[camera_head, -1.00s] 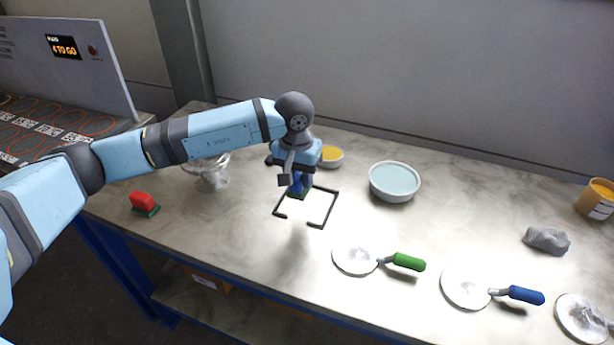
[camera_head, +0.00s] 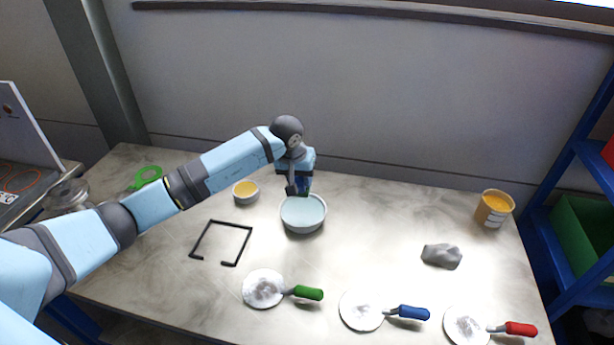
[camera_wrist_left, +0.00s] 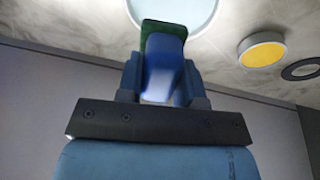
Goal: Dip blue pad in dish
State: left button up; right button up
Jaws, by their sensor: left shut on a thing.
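The blue pad (camera_wrist_left: 165,52), a blue block with a green face, sits between the fingers of my left gripper (camera_wrist_left: 160,78) in the left wrist view. In the head view my left gripper (camera_head: 298,190) points down at the back edge of the dish, with a little of the pad showing. The dish (camera_head: 303,224) is a white round bowl with pale blue liquid. Its pale liquid also shows past the pad in the left wrist view (camera_wrist_left: 190,8). I cannot tell whether the pad touches the liquid. My right gripper is not in view.
A small bowl of yellow stuff (camera_head: 245,192) and a black open frame (camera_head: 240,227) lie left of the dish. Round plates with green (camera_head: 308,292), blue (camera_head: 413,312) and red (camera_head: 520,328) handles lie in front. A grey cloth (camera_head: 442,256) and yellow tub (camera_head: 494,208) are right.

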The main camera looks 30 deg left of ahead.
aim_at(300, 189)
pick_arm(q)
jog(key=shift+f+b, duration=0.3)
jog(key=shift+f, duration=0.5)
notch_tip(300, 189, down, 2)
jog(key=shift+f+b, duration=0.25)
jog(key=shift+b, duration=0.15)
notch_tip(300, 189, down, 4)
jog(key=b, duration=0.3)
jog(key=shift+a+f, duration=0.1)
jog(key=shift+f, duration=0.05)
jog(key=shift+f+b, duration=0.45)
jog(key=shift+r, duration=0.15)
